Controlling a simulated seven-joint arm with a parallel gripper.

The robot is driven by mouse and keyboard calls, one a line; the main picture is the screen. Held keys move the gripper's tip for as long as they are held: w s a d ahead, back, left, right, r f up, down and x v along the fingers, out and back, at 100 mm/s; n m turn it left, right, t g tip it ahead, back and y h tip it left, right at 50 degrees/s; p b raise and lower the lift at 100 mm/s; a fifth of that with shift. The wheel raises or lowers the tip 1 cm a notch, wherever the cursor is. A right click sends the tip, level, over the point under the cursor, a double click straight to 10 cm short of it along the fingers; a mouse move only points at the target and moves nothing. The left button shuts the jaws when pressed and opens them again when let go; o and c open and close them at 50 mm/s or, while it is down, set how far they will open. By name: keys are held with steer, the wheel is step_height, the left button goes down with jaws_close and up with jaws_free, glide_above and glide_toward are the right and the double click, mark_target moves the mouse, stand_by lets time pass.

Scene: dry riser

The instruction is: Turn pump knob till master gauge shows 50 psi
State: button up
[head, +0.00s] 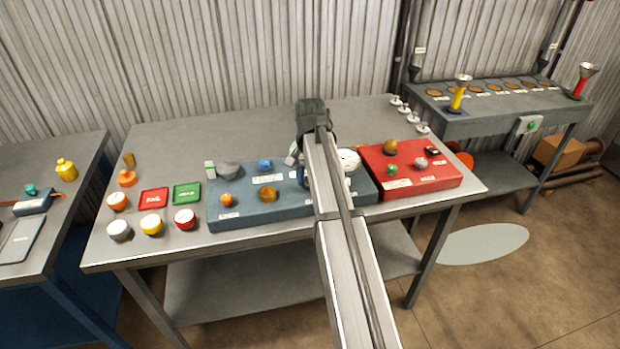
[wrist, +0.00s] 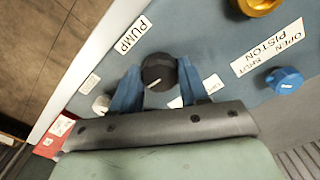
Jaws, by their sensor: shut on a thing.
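The black pump knob (wrist: 158,72) sits on the blue panel (head: 235,208) beside a PUMP label, with a pale line on its face pointing to the left and slightly down in the wrist view. My gripper (wrist: 158,84) has its two blue fingers on either side of the knob and is shut on it. In the head view my arm hides the knob. A round white-faced gauge (head: 349,161) shows just right of my arm, partly hidden; it may be the master gauge. Its reading is too small to tell.
A blue knob (wrist: 285,80) and a yellow one (wrist: 257,5) are near on the panel. A red panel (head: 440,179) adjoins at right. Several round gauges and caps, a red FAIL card (head: 154,198) and a green card (head: 187,194) lie at left on the grey table (head: 140,247).

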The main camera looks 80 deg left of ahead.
steer(key=shift+m, duration=0.4)
steer(key=o, duration=1.1)
steer(key=shift+c, duration=0.2)
step_height(320, 180, up, 14)
steer(key=shift+w+f, duration=0.1)
steer(key=shift+f, duration=0.05)
stand_by(0.5)
